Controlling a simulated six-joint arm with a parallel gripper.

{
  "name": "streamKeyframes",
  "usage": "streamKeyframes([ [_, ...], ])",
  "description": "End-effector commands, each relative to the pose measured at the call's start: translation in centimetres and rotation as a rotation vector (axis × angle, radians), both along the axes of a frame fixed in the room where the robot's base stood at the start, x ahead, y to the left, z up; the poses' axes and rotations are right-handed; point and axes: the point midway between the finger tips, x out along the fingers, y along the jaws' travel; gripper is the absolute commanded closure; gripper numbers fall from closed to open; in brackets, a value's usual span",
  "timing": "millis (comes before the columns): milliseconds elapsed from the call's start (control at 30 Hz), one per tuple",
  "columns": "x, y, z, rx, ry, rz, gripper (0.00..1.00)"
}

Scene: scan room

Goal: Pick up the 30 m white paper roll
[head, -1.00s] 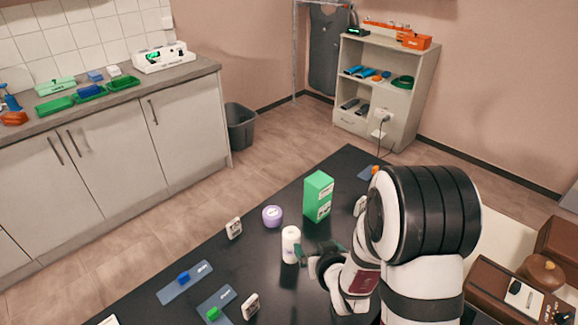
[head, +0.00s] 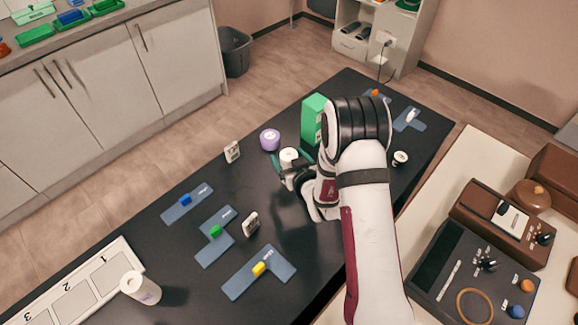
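A white paper roll (head: 289,155) stands upright on the black table, right at my gripper (head: 289,163). The dark green fingertips show on either side of the roll. I cannot tell whether they touch it, and the gripper's body hides its lower part. Another white roll (head: 141,289) stands at the lower left of the table, beside a numbered white board. A small white round item (head: 400,158) is to the right of my arm. No length marking is legible on these.
A purple roll (head: 270,138) and a green box (head: 313,119) stand close behind the gripper. Blue mats (head: 258,271) with coloured blocks lie in front. The numbered board (head: 78,292) is at the lower left.

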Motion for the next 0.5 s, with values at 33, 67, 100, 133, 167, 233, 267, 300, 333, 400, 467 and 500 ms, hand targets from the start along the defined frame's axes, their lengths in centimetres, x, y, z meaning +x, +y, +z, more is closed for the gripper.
streamKeyframes([
  [33, 0.00, -0.01, 0.01, 0.000, 0.000, 0.000, 0.30],
  [67, 0.00, -0.01, 0.01, 0.000, 0.000, 0.000, 0.35],
  [100, -0.01, -0.01, 0.02, 0.000, 0.000, 0.000, 0.42],
  [133, -0.01, -0.01, 0.02, 0.000, 0.000, 0.000, 0.48],
  [167, -0.01, -0.01, 0.02, 0.000, 0.000, 0.000, 0.53],
  [233, -0.02, -0.02, 0.02, 0.000, 0.000, 0.000, 0.66],
  [267, -0.02, -0.02, 0.02, 0.000, 0.000, 0.000, 0.71],
  [300, -0.02, -0.02, 0.02, 0.000, 0.000, 0.000, 0.78],
  [333, -0.02, -0.03, 0.02, 0.000, 0.000, 0.000, 0.84],
  [400, -0.02, -0.02, 0.02, 0.000, 0.000, 0.000, 0.96],
  [467, -0.01, -0.01, 0.05, 0.000, -0.001, 0.000, 1.00],
  [500, -0.01, -0.01, 0.05, 0.000, -0.001, 0.000, 1.00],
])
